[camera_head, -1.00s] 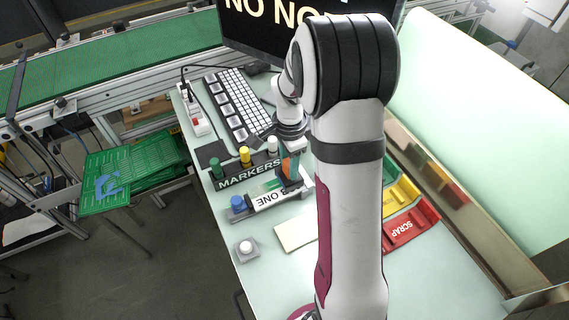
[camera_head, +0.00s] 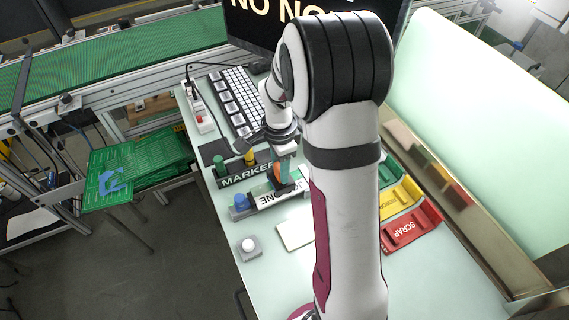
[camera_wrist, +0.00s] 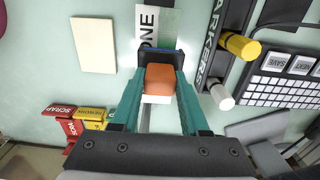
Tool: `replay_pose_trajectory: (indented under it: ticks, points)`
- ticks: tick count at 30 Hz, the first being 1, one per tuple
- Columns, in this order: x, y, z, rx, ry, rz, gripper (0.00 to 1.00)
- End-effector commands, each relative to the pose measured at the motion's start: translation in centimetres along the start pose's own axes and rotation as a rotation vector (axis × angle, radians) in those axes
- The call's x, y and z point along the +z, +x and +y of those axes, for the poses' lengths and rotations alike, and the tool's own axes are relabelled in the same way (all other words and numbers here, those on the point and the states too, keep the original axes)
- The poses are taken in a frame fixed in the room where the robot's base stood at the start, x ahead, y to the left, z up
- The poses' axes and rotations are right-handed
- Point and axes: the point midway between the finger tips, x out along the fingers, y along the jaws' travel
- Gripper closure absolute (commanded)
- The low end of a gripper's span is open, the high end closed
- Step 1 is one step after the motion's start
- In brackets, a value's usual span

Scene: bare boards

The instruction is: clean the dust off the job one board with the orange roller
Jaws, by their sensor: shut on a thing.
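My gripper (camera_wrist: 160,92) is shut on the orange roller (camera_wrist: 160,77), with a teal finger on each side of it. A white part shows below the orange in the wrist view. In the head view the orange roller (camera_head: 281,174) is at the job one holder (camera_head: 268,203), whose white label (camera_head: 284,193) is partly covered by my gripper. In the wrist view the label (camera_wrist: 148,24) lies just beyond the roller, with a dark blue edge between them. The job one board is mostly hidden; I cannot tell whether the roller touches it.
The MARKERS rack (camera_head: 240,178) stands close behind the holder, with the keyboard (camera_head: 238,103) farther back. A cream plate (camera_head: 295,235) and a white button box (camera_head: 249,246) lie in front. Red (camera_head: 411,229) and yellow (camera_head: 399,199) bins stand right of my arm.

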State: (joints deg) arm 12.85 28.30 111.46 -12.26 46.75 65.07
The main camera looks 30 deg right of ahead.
Motion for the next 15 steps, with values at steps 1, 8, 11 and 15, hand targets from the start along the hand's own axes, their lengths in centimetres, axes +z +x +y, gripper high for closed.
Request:
replay_pose_trajectory:
  ticks: [1, 8, 11, 15]
  points:
    - [0.2, 0.0, 0.0, 0.001, -0.001, 0.000, 1.00]
    - [1.2, 0.0, 0.0, 0.000, -0.001, 0.000, 1.00]
    - [1.6, 0.0, 0.0, 0.000, -0.001, 0.000, 1.00]
    - [2.1, 0.0, 0.1, 0.001, -0.001, 0.000, 1.00]
